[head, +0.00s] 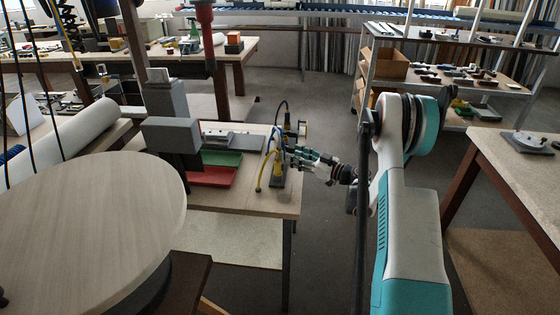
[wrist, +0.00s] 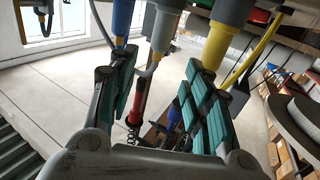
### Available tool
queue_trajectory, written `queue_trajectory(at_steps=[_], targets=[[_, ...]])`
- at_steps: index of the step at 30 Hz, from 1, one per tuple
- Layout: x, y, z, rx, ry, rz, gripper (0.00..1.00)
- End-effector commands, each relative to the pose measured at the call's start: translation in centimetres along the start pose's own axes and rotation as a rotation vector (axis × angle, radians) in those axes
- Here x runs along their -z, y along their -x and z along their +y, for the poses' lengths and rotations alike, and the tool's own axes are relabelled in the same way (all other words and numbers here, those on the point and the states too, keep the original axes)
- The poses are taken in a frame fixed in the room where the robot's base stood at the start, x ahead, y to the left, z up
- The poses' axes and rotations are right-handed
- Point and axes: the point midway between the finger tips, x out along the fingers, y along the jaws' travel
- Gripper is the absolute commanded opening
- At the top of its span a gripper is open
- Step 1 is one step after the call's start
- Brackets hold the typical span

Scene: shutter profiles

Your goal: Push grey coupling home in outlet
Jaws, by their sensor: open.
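In the wrist view my gripper (wrist: 160,61) is open, with one teal-padded finger on each side. A grey coupling (wrist: 166,28) with a pale hose shows between and beyond the fingertips; contact with them cannot be told. A blue coupling (wrist: 122,17) is to its left, behind the left fingertip. A grey body with a yellow end (wrist: 218,43) and a yellow hose is to its right. In the head view my gripper (head: 287,150) reaches the right end of the bench, at the hose fittings. The outlet's mouth and the grey coupling's seating depth cannot be made out.
The bench (head: 245,202) carries a red tray (head: 213,176), a green tray (head: 222,158) and a grey block (head: 171,135). A yellow hose (head: 263,172) hangs near its right end. A round table (head: 85,215) stands front left. Open floor lies right of the bench.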

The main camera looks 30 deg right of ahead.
Motion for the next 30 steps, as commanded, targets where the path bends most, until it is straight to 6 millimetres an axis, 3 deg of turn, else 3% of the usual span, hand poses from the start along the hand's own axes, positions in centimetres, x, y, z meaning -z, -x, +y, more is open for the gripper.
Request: queue_trajectory(at_steps=[3, 14, 21, 29, 30], targets=[[-0.1, -1.8, 0.0, 0.001, 0.0, 0.0, 0.45], [-0.4, -4.1, 0.1, 0.001, 0.001, 0.001, 0.45], [-0.8, -7.5, 0.3, 0.0, 0.001, 0.001, 0.45], [-0.6, -8.0, 0.3, -0.001, 0.001, 0.001, 0.45], [-0.6, -8.0, 0.3, -0.001, 0.001, 0.001, 0.39]])
